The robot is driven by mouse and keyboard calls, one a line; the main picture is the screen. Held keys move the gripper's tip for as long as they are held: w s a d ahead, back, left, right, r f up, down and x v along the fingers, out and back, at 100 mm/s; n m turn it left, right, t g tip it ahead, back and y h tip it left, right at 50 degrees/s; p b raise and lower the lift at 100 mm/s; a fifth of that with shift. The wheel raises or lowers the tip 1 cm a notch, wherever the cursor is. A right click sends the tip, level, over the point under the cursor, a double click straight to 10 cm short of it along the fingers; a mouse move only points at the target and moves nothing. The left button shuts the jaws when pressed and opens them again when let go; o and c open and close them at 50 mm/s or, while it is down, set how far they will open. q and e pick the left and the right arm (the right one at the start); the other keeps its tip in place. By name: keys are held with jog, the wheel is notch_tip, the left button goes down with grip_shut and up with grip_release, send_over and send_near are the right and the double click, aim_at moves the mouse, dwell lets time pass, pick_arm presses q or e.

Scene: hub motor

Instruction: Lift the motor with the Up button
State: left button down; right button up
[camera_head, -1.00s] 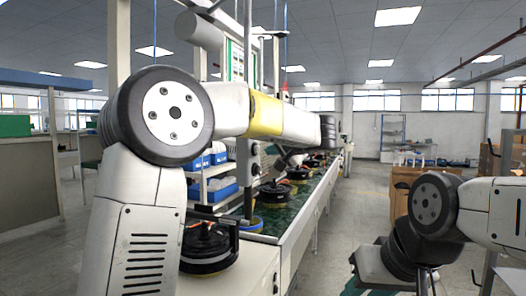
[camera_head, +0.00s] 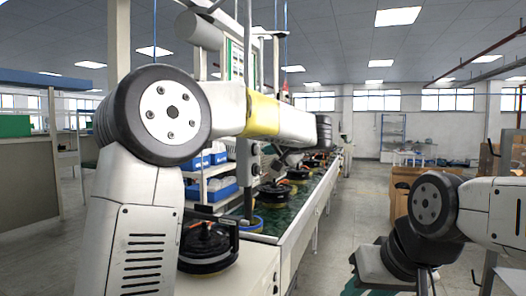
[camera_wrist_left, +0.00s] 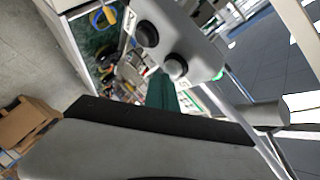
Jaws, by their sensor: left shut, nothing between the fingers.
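The button box (camera_wrist_left: 185,35) is light grey, with a black button (camera_wrist_left: 147,34) and a grey button (camera_wrist_left: 176,67) in the left wrist view. My left gripper (camera_wrist_left: 163,84) shows as a teal finger, shut and empty. Its tip is by the grey button; I cannot tell whether it touches. In the head view the box (camera_head: 250,158) stands beside the line, and my left gripper (camera_head: 276,164) is just right of it, partly hidden by my forearm. A black round motor (camera_head: 206,247) is at the near end, partly behind my arm. Button labels are not readable.
Several more motors (camera_head: 271,192) stand along the green conveyor (camera_head: 262,226). Blue bins (camera_head: 222,188) sit on a rack behind. My right gripper (camera_head: 362,284) hangs low right, near the picture's bottom edge. Cardboard boxes (camera_head: 402,202) stand behind it. The aisle floor is clear.

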pick_arm(q)
jog(key=shift+w+a, duration=0.2)
jog(key=shift+a, duration=0.4)
dwell(1.7)
jog(key=shift+d, duration=0.1)
dwell(1.9)
jog(key=shift+s+d, duration=0.3)
jog(key=shift+d, duration=0.6)
jog(key=d, duration=0.1)
jog(key=s+d, duration=0.1)
jog(key=d, duration=0.2)
jog(key=shift+s+d, duration=0.3)
jog(key=shift+d, duration=0.1)
dwell(0.3)
